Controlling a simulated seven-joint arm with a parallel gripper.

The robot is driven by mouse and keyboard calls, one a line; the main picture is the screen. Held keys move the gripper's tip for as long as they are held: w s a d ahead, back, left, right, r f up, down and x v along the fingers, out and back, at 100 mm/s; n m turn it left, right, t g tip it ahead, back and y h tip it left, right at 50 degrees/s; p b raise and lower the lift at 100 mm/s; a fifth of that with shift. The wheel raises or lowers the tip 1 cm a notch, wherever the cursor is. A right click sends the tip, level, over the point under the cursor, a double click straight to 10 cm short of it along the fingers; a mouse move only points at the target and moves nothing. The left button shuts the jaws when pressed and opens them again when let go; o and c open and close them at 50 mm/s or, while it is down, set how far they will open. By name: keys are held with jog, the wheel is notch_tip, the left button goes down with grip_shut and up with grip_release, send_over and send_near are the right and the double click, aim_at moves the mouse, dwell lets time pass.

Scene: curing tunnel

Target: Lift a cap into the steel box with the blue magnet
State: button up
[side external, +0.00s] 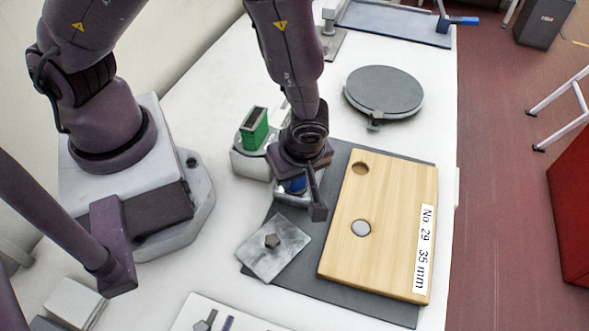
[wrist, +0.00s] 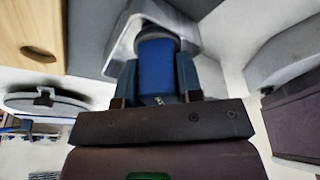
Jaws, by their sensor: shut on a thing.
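My gripper (wrist: 155,92) is shut on the blue magnet (wrist: 157,72), which stands between the two fingers in the wrist view. In the side view only a little of the blue magnet (side external: 296,185) shows under my gripper (side external: 300,180). A pale grey holder (wrist: 122,42) surrounds the magnet's far end; I cannot tell whether they touch. One grey round cap (side external: 361,228) lies in the near hole of the wooden board (side external: 385,260).
A green block (side external: 254,128) stands in a grey holder (side external: 248,164) behind my gripper. The board's far hole (side external: 361,168) looks empty. A round grey disc (side external: 384,88) stands farther back. A dark mat (side external: 340,299) lies under the board. A white tray (side external: 195,312) is at the front.

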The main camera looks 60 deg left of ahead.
jog(key=shift+r, duration=3.5)
